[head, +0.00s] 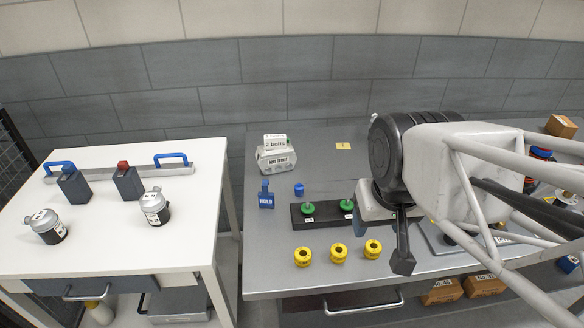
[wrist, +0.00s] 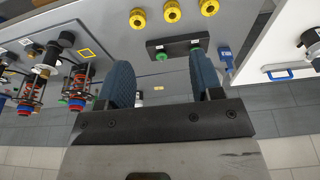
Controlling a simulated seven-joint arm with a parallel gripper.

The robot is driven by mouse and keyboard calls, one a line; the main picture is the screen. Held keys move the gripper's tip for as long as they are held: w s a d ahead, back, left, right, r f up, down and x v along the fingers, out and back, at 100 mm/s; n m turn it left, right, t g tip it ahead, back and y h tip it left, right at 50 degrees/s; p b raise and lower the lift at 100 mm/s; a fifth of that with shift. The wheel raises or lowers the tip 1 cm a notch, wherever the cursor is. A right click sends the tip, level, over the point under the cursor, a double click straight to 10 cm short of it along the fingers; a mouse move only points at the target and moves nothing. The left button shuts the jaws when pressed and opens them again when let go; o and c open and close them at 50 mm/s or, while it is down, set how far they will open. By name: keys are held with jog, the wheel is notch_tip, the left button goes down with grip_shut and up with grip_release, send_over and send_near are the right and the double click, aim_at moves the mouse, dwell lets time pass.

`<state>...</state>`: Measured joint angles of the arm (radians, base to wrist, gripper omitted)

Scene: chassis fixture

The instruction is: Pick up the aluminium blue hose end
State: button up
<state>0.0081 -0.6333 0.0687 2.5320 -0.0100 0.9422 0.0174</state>
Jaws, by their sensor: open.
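A small blue piece (head: 299,190), which looks like the blue hose end, stands on the grey bench, just behind the left end of a black strip (head: 325,220). It is too small to make out its fittings. I cannot find it in the wrist view, where the right finger covers part of that area. My gripper (head: 403,252) is over the bench to the right of the blue piece, apart from it. In the wrist view the fingers (wrist: 160,62) are spread wide with nothing between them, above the bench.
The black strip carries two green knobs (head: 308,209). Several yellow rings (head: 338,252) lie in front. A blue HOLD block (head: 266,196) stands left of the blue piece, with a clear bin (head: 275,160) behind. Spring shock units (wrist: 75,85) stand in the wrist view. A white table (head: 110,250) is left.

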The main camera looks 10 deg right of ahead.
jog(key=m+y, duration=1.3)
jog(key=m, duration=0.7)
send_near(299, 190)
jog(key=shift+s+a+r+t, duration=0.1)
jog(key=shift+a+r+t, duration=0.2)
jog(key=shift+a+r, duration=0.2)
jog(key=shift+w+d+f+m+t, duration=0.2)
jog(key=shift+w+f+m+t, duration=0.1)
jog(key=shift+w+f+m, duration=0.2)
jog(key=shift+x, duration=1.3)
